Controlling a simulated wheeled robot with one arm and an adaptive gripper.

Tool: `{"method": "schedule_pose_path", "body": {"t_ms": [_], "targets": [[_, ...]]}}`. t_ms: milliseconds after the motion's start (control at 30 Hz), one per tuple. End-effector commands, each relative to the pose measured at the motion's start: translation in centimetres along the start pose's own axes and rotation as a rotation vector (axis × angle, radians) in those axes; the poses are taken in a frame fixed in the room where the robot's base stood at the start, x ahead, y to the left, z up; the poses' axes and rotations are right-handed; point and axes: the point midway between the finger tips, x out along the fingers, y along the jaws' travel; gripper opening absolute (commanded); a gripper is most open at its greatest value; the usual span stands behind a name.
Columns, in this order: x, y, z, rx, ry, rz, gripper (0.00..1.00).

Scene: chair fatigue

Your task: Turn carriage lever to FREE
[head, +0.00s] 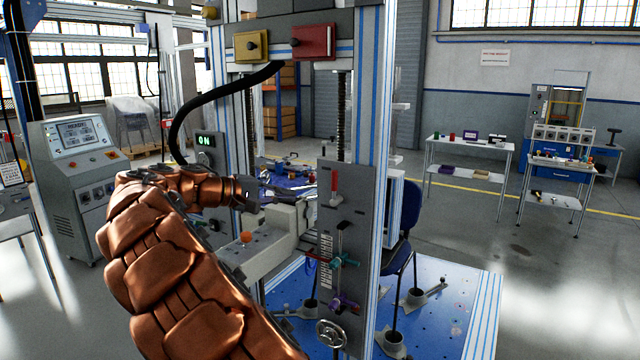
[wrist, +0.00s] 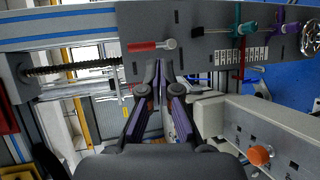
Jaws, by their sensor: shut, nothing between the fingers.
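The lever with a red handle (head: 334,187) is on the upper part of an upright grey panel (head: 349,168). Its handle points up from its pivot in the head view. In the wrist view, the red lever (wrist: 143,47) lies sideways, with its pale pivot at the right end. My gripper (head: 312,192) is beside the panel at the lever's height. In the wrist view my gripper (wrist: 160,68) is shut and empty, its tips just below the lever's pivot. I cannot tell whether they touch it. No FREE marking is readable.
A beam with an orange knob (head: 246,238) lies below my gripper. A blue chair (head: 401,225) stands behind the frame.

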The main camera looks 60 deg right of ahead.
Motion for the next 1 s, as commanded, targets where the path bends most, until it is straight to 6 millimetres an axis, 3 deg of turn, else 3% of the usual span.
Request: {"method": "schedule_pose_path", "body": {"t_ms": [200, 400, 600, 1000], "targets": [[1.4, 0.8, -5.7, 0.019, 0.014, 0.149, 0.0], [2.1, 0.8, -8.6, 0.041, 0.032, 0.225, 0.0], [2.3, 0.8, -9.6, 0.057, 0.039, 0.249, 0.0], [2.4, 0.9, -9.6, 0.057, 0.039, 0.251, 0.0]]}}
